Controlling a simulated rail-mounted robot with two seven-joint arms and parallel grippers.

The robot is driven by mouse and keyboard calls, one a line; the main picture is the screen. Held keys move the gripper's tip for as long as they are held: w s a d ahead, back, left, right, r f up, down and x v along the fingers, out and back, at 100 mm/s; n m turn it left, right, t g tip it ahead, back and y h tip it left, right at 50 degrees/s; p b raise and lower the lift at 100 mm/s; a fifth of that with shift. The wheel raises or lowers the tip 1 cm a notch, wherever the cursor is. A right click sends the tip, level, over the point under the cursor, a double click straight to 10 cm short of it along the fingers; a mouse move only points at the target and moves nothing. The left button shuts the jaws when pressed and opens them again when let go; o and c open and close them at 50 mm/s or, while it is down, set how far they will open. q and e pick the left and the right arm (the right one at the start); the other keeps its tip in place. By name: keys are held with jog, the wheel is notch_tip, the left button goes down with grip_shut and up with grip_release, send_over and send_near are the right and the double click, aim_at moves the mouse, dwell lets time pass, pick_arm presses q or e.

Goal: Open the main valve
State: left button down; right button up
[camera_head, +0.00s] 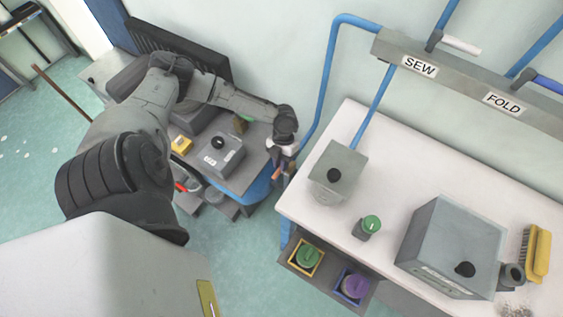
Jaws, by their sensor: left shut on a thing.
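My left arm reaches across from the lower left. My left gripper (283,152) is shut on a small part at the lower end of a blue pipe (327,75), between the two work surfaces. This part looks like the main valve's handle, with a reddish tip (277,173) showing below the jaws. The gripper covers most of the valve, so its exact turn cannot be told. My right gripper is not in view.
A white table (385,140) on the right holds grey boxes, a green-topped container (367,227) and a yellow brush (537,253). A grey wall rail (470,70) carries SEW and FOLD labels and two levers. A cluttered dark bench stands beneath my left arm.

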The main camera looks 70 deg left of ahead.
pick_arm(q)
jog(key=c, duration=1.1)
grip_release()
jog(key=shift+p+v, duration=1.05)
jog(key=shift+v, duration=5.9)
